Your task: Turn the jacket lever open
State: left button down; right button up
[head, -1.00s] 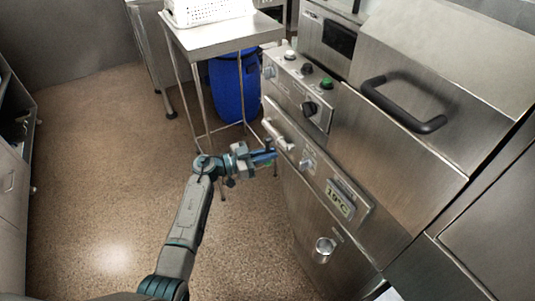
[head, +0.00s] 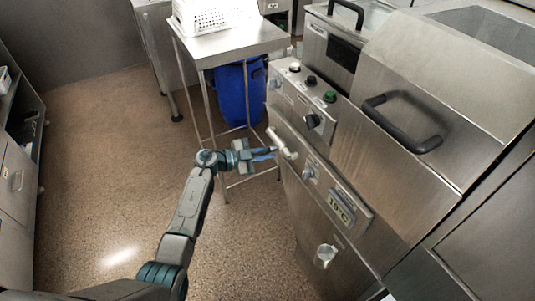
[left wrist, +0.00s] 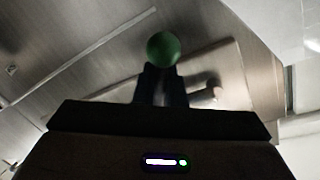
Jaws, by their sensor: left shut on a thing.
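In the head view my left gripper (head: 270,151) is at the front face of the steel appliance, beside a pale, tube-like lever (head: 282,143). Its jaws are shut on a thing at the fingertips. In the left wrist view a round green knob (left wrist: 163,48) shows at the tips of the dark fingers (left wrist: 160,84), and I take it for the jacket lever's knob. The fingers cover what lies behind it, and the lever's shaft is hidden there. My right gripper is in neither view.
The steel appliance (head: 375,185) has dials, a green button (head: 329,97), a temperature display (head: 340,207) and a black handle (head: 405,125). A steel table (head: 225,45) bears a white perforated basket (head: 215,14). A blue barrel (head: 238,95) stands below. Floor at left is clear.

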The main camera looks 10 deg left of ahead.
pick_arm(q)
jog(key=shift+w+a, duration=0.1)
dwell(0.4)
jog(key=c, duration=1.6)
grip_release()
jog(key=shift+b+v, duration=0.8)
jog(key=shift+v, duration=4.6)
